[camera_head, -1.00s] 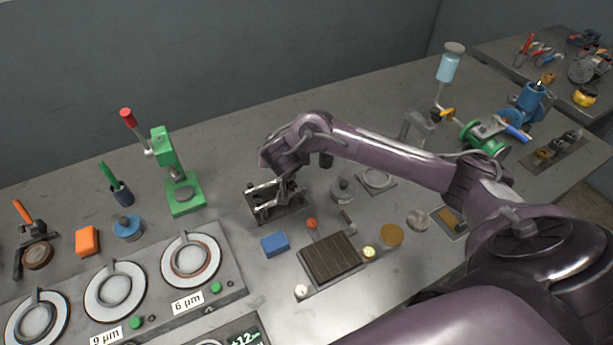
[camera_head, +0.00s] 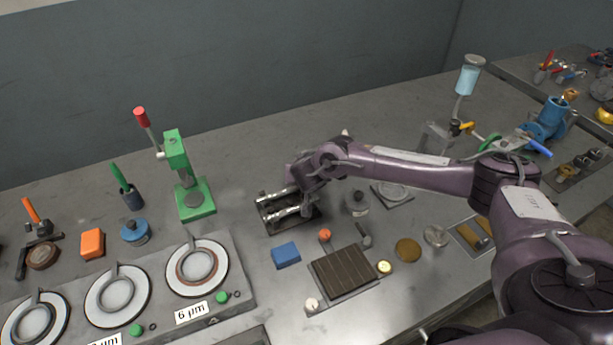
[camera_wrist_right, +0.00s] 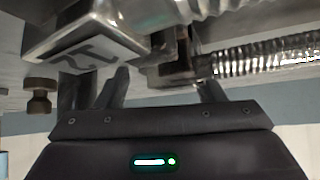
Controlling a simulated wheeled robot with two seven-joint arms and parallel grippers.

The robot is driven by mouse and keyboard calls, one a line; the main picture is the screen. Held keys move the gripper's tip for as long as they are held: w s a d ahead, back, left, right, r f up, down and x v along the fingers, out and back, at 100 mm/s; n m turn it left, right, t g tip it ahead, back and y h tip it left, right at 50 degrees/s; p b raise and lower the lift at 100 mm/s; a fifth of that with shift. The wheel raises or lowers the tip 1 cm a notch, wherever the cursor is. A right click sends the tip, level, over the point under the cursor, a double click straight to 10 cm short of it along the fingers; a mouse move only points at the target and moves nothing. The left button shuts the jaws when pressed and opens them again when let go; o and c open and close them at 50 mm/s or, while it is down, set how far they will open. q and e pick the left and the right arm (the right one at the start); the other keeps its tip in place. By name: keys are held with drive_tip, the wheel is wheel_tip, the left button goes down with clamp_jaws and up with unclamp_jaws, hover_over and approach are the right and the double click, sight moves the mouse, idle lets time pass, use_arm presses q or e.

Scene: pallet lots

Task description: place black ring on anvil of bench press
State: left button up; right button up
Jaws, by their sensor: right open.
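The green bench press (camera_head: 176,155) with a red-knobbed lever stands upright left of centre in the head view. Its round grey anvil (camera_head: 195,198) looks bare. I cannot pick out a black ring for certain in either view. My right gripper (camera_head: 300,191) is low at the back right of a dark fixture with silver bars (camera_head: 288,222), partly hidden by my wrist. In the right wrist view the dark fingers of this gripper (camera_wrist_right: 158,72) are apart, close to a metal block with dark marking (camera_wrist_right: 92,45) and ribbed metal bars (camera_wrist_right: 265,58). My left gripper is out of view.
A blue block (camera_head: 286,255), a dark slatted tray (camera_head: 344,272) and a small metal weight (camera_head: 357,203) lie near the fixture. Lapping plates (camera_head: 197,268) fill the front left. The bench behind the fixture is clear.

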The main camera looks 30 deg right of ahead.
drive_tip(key=c, duration=1.1)
drive_tip(key=shift+r, duration=0.1)
drive_tip(key=shift+r, duration=0.1)
drive_tip(key=shift+r+p, duration=2.65)
drive_tip(key=shift+r, duration=7.15)
